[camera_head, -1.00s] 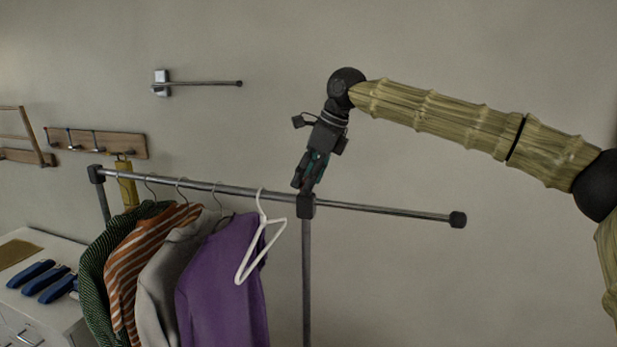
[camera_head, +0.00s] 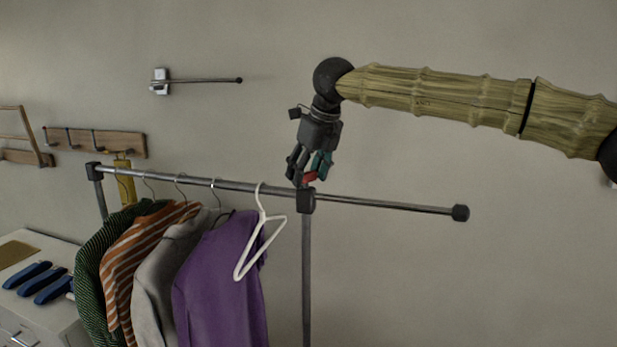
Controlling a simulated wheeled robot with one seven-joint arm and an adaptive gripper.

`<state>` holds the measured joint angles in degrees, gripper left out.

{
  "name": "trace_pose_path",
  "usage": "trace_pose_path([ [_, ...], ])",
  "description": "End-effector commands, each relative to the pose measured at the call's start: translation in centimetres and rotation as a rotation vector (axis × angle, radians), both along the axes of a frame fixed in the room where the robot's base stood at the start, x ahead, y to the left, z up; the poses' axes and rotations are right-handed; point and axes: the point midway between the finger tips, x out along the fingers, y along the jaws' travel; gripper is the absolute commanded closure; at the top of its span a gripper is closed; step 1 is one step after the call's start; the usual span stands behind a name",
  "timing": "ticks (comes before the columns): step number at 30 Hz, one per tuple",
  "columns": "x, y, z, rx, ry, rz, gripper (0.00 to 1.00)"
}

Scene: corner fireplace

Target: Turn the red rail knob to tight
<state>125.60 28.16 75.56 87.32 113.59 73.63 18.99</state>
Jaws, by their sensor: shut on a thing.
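The red knob (camera_head: 310,177) shows as a small red patch between my gripper's fingers, on top of the black joint (camera_head: 306,201) where the rail meets its right upright. My gripper (camera_head: 306,175) points down over this joint and is shut on the red knob. The fingers hide most of the knob, and I cannot read any tight or loose mark. The metal rail (camera_head: 385,205) runs from the left upright, through the joint, to a black end cap (camera_head: 460,213) at the right.
Several garments hang left of the joint, with a purple one (camera_head: 225,290) nearest. An empty white hanger (camera_head: 262,230) hangs close to the joint. A wall rod (camera_head: 205,81) and a hook board (camera_head: 110,143) are behind. The space right of the upright is clear.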

Motion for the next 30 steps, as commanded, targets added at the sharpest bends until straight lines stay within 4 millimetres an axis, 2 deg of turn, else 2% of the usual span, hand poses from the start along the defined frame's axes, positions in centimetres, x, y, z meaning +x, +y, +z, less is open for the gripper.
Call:
trace_pose_path([
  [21,-0.05,0.37,-0.07,0.0,-0.004,-0.67,0.69],
  [30,0.01,0.42,-0.02,0.002,-0.002,-0.878,0.69],
])
